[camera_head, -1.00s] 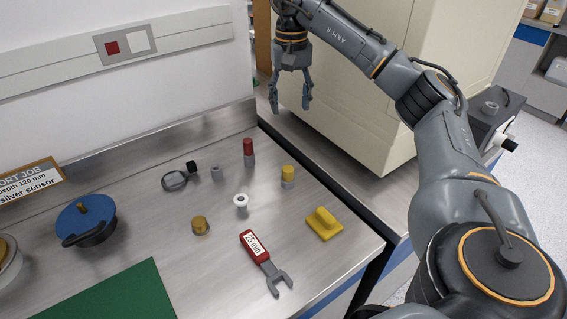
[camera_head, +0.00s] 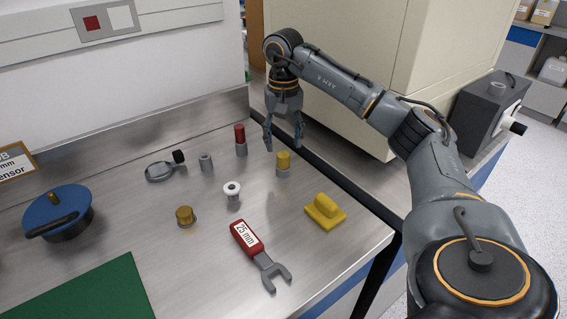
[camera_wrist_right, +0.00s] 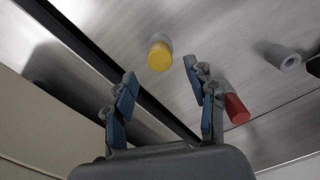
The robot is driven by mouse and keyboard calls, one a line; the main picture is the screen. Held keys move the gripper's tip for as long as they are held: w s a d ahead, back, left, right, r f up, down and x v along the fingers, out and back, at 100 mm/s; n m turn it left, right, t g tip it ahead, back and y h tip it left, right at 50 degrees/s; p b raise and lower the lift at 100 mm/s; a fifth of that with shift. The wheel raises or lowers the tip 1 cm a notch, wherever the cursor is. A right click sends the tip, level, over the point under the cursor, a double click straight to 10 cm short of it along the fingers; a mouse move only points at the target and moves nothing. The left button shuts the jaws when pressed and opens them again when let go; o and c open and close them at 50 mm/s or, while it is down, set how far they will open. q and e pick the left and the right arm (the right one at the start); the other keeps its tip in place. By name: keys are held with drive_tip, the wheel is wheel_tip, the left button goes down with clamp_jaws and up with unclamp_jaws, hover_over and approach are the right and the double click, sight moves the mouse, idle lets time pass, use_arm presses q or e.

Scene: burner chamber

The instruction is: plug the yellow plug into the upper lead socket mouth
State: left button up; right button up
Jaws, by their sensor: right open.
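The yellow plug (camera_head: 283,158), a yellow cap on a grey cylinder, stands upright on the steel bench. It also shows in the right wrist view (camera_wrist_right: 160,57), just beyond and between the fingertips. My right gripper (camera_head: 283,143) is open and empty, with its fingers pointing down above and slightly behind the plug. The right wrist view shows its two blue-padded fingers (camera_wrist_right: 160,74) spread apart. I cannot make out the upper lead socket mouth. My left gripper is not in view.
A red-topped plug (camera_head: 240,138) stands close left of the gripper. A grey cylinder (camera_head: 206,162), white ring piece (camera_head: 232,190), brass piece (camera_head: 185,216), yellow block (camera_head: 325,210) and red-handled wrench (camera_head: 258,250) lie around. A large beige cabinet (camera_head: 430,60) stands behind.

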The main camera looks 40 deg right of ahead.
sight(283, 154)
wheel_tip(283, 154, down, 5)
drive_tip(key=shift+s+a+f+p, duration=0.15)
drive_tip(key=shift+p, duration=0.2)
clamp_jaws()
